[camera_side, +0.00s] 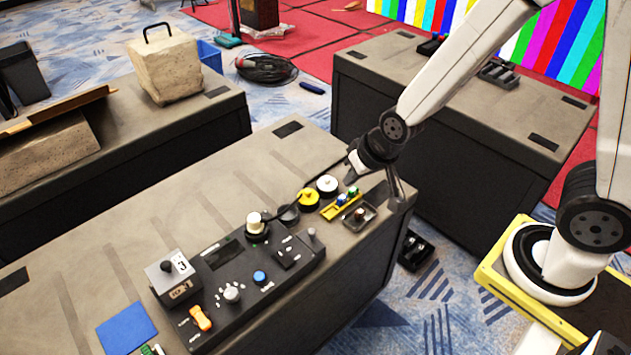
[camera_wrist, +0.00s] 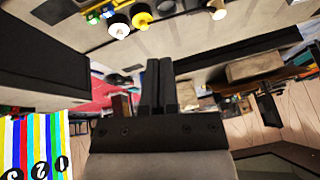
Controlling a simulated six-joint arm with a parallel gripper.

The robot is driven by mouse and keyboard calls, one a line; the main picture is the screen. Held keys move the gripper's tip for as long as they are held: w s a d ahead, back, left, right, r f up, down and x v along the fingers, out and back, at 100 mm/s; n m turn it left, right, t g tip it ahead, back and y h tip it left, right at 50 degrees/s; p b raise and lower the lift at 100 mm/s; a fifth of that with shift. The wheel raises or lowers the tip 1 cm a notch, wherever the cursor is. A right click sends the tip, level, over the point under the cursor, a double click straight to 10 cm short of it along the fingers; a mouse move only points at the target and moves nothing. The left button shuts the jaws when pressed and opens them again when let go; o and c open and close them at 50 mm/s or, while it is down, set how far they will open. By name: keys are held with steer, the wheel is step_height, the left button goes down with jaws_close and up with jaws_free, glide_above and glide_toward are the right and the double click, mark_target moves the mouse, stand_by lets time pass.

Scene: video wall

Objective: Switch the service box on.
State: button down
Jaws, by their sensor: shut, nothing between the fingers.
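A black control panel box (camera_side: 222,315) sits on the near table. It carries an orange switch (camera_side: 200,318), a white knob (camera_side: 232,293), a blue button (camera_side: 260,277) and a larger cream knob (camera_side: 255,224). I cannot tell which of these is the service box, nor whether anything is on. My gripper (camera_side: 352,174) is above the table's right end, apart from the panel. In the wrist view its two dark fingers (camera_wrist: 160,64) are together and empty.
White (camera_side: 327,185) and yellow (camera_side: 309,199) round pieces, a yellow tray (camera_side: 341,206) and a small grey tray (camera_side: 361,216) lie right of the panel. A blue square (camera_side: 127,328) lies left. Another table (camera_side: 450,110) stands behind. The near table's middle is clear.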

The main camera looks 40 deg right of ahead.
steer(key=w+a+f+m+t, duration=0.2)
steer(key=w+a+f, duration=0.2)
steer(key=a, duration=0.3)
steer(key=m+t, duration=0.3)
glide_above(283, 257)
steer(key=s+d, duration=0.2)
step_height(283, 257, down, 4)
steer(key=shift+w+a+f+m+t, duration=0.2)
steer(key=shift+a+f+m+t, duration=0.15)
steer(key=shift+a+f, duration=0.5)
steer(key=shift+a+r, duration=0.1)
steer(key=shift+w+f, duration=0.25)
steer(key=shift+f, duration=1.2)
steer(key=shift+w+f, duration=0.2)
steer(key=shift+f, duration=1.25)
steer(key=shift+w+f, duration=0.25)
steer(key=shift+f, duration=1.2)
steer(key=shift+w+f, duration=0.1)
steer(key=shift+f, duration=0.65)
steer(key=shift+r, duration=0.15)
steer(key=shift+r, duration=0.65)
